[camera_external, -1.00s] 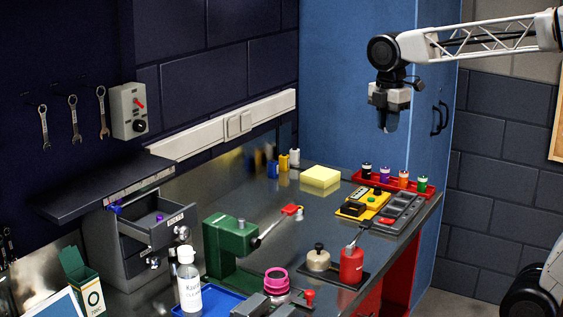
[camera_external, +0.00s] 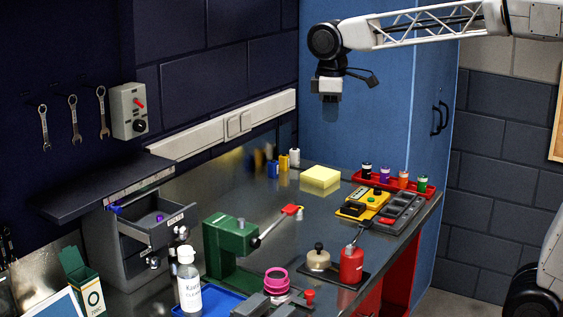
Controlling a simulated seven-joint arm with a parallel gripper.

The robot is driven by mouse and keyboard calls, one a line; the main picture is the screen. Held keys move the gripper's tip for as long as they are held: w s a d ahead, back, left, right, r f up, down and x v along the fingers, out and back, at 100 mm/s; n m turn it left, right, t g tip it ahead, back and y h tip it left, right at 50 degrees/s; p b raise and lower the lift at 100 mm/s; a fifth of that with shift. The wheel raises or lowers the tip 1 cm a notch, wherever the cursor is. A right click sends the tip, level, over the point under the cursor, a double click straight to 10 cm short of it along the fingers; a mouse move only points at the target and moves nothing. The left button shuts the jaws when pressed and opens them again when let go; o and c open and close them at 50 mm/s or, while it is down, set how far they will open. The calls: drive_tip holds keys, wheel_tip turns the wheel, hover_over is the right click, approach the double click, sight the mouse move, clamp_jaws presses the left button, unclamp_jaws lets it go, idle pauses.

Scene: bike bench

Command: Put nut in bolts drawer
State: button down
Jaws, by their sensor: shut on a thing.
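My gripper (camera_external: 329,114) hangs pointing down, high above the back of the bench, in front of the blue cabinet. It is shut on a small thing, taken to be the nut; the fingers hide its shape. The small grey drawer cabinet (camera_external: 104,243) stands on the bench at the left. Its top drawer (camera_external: 158,236) is pulled out and has a white label too small to read surely. A small purple item lies inside it. My gripper is well to the right of and above this open drawer.
A dark shelf (camera_external: 95,191) overhangs the drawer cabinet. A green vise-like tool (camera_external: 229,246) with a red-tipped lever and a clear bottle (camera_external: 188,284) stand right of the drawer. A yellow sponge (camera_external: 320,178) and red tray (camera_external: 428,190) lie farther back. The air above the bench is clear.

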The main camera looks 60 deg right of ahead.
drive_tip(key=w+a+m, duration=0.7)
drive_tip(key=w+a, duration=0.1)
drive_tip(key=a, duration=0.1)
drive_tip(key=m, duration=1.6)
hover_over(172, 211)
drive_tip(key=s+a, duration=0.3)
wheel_tip(172, 211, down, 8)
drive_tip(key=shift+w+d+r, duration=0.15)
drive_tip(key=shift+f, duration=2.5)
drive_tip(key=shift+f, duration=2.5)
drive_tip(key=shift+f, duration=0.15)
